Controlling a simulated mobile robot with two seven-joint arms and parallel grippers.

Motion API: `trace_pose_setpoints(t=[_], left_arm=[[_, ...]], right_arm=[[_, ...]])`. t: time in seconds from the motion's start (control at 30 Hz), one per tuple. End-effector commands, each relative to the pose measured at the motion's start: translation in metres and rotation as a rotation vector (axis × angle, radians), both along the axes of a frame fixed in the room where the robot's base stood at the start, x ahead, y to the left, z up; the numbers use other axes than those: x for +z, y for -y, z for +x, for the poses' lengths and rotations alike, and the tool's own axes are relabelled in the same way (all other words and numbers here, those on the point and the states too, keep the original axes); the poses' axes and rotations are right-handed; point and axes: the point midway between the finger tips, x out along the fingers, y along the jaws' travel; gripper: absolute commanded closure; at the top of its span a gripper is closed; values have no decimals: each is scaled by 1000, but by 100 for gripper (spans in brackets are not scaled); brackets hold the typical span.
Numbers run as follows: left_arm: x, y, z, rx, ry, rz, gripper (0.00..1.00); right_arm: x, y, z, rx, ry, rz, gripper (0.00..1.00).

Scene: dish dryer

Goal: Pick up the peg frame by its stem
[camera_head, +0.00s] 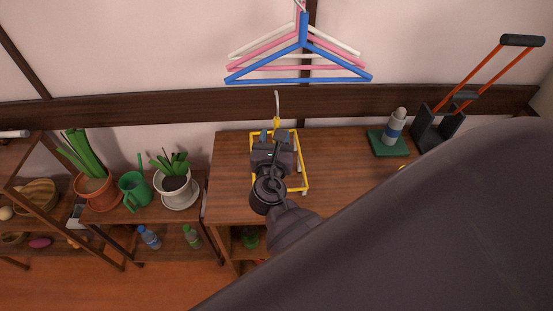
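The peg frame (305,175) is a yellow rectangular frame lying on the wooden table. Its yellow stem (277,122) and pale hook (277,101) stick out beyond its back edge, towards the wall. My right gripper (272,135), on the arm coming in from the right, is over the back left part of the frame, with its fingertips close to the stem's base. The gripper body hides much of the frame, and I cannot tell whether the fingers are closed on the stem. My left gripper is not in view.
Blue, pink and white hangers (303,50) hang on the wall above the table (350,150). A grey bottle (394,128) on a green base (388,146) and a black cart with orange handles (440,130) are at the right. Potted plants (174,180) stand on the left shelf.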

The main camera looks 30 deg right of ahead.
Motion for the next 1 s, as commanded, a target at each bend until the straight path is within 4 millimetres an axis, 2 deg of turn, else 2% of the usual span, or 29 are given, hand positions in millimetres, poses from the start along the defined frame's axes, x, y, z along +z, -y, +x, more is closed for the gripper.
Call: trace_pose_setpoints(t=[0.43, 0.77, 1.0], left_arm=[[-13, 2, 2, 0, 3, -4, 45], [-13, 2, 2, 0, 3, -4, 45], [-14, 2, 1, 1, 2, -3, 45]], right_arm=[[-7, 31, 36, 0, 0, 0, 54], [-6, 35, 41, 0, 0, 0, 54], [-6, 35, 41, 0, -1, 1, 89]])
